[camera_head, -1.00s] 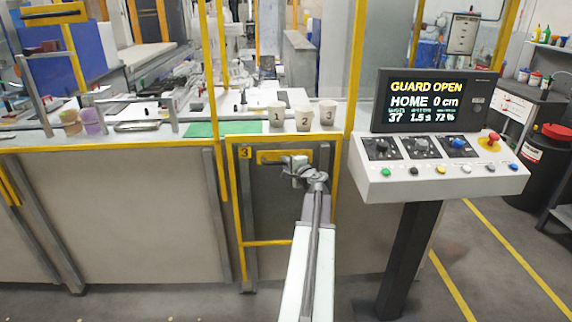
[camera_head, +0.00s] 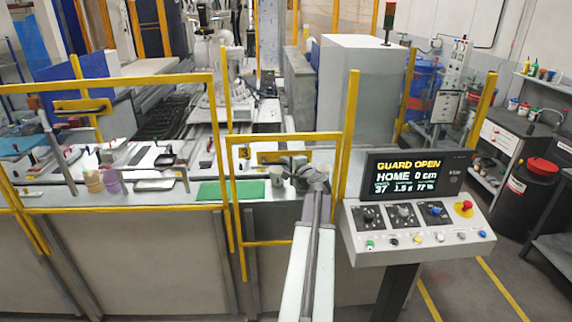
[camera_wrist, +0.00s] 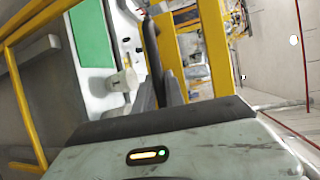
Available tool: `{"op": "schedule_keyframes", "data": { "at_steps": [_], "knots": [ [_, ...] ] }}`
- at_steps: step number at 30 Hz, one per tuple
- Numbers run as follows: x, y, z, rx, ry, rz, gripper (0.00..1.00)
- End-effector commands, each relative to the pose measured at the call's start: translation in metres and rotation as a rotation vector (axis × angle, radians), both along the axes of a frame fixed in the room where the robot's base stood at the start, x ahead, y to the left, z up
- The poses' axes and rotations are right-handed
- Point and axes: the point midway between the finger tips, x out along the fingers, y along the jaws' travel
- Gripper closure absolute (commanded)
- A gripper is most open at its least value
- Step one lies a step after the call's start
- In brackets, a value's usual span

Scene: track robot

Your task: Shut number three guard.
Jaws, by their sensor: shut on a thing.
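The number three guard (camera_head: 232,210) is a yellow frame with a "3" tag (camera_head: 244,152) and a yellow handle (camera_head: 270,157). Its upper part stands above the counter edge in the head view. My gripper (camera_head: 297,167) is at the handle's right part and shut on it; the gripper covers some of the bar. In the wrist view the dark fingers (camera_wrist: 160,50) stand against the yellow handle (camera_wrist: 168,38). The console screen (camera_head: 417,177) reads "GUARD OPEN", "HOME 0 cm".
The console (camera_head: 420,243) stands close on the right. Another raised yellow guard (camera_head: 110,84) is on the left. A robot arm (camera_head: 215,75) stands behind.

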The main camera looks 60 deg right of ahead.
Motion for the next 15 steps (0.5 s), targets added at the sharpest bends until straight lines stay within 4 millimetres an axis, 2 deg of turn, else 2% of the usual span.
{"op": "schedule_keyframes", "data": {
  "at_steps": [1, 6, 10, 15],
  "knots": [
    [0.0, -0.001, 0.039, 0.001, -0.002, -0.001, 1.0],
    [-0.001, -0.001, 0.094, 0.001, -0.002, -0.001, 1.0],
    [-0.001, -0.001, 0.123, 0.0, -0.001, -0.002, 1.0],
    [-0.001, -0.001, 0.142, 0.0, -0.001, -0.002, 1.0]
  ]
}}
